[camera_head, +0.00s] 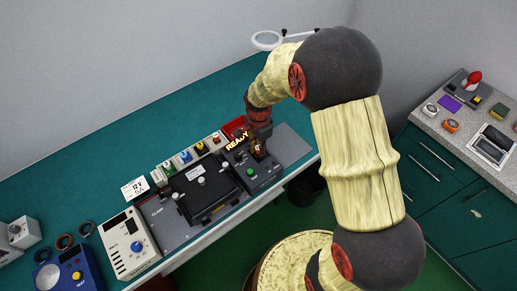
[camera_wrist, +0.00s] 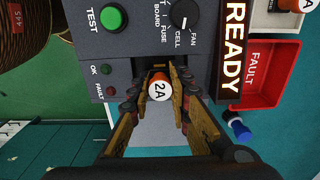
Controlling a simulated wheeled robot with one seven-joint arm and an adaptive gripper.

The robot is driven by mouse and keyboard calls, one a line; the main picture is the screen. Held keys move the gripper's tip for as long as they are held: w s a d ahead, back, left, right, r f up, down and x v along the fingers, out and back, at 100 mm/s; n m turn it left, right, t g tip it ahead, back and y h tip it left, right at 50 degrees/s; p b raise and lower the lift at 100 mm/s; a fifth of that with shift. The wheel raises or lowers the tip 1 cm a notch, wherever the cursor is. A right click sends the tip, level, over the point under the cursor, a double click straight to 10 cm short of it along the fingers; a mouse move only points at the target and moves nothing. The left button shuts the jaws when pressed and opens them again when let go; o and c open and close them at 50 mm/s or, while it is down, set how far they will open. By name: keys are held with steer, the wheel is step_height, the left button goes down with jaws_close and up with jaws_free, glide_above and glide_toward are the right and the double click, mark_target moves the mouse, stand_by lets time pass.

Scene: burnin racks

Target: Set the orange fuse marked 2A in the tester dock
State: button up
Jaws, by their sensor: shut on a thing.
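The orange fuse marked 2A (camera_wrist: 158,90) shows its white labelled top between the fingers of my gripper (camera_wrist: 160,84) in the wrist view. My gripper is shut on it. The grey tester (camera_wrist: 140,45) has a green TEST button, a black dial and a lit READY sign. The fuse is at the tester's edge; the dock beneath is hidden, and I cannot tell whether the fuse is seated. In the head view, my gripper (camera_head: 260,136) is over the tester (camera_head: 265,177), with a bit of orange below it.
A red FAULT bin (camera_wrist: 270,70) is beside the READY sign. Another orange-bodied piece (camera_wrist: 289,5) sits in a pale tray. A small blue item (camera_wrist: 238,126) lies near the bin.

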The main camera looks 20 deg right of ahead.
steer(key=o, duration=1)
steer(key=shift+r, duration=0.1)
steer(key=shift+r+p, duration=1.7)
steer(key=shift+r, duration=0.7)
steer(key=shift+r, duration=0.1)
steer(key=shift+r+p, duration=1.4)
steer(key=shift+r, duration=0.55)
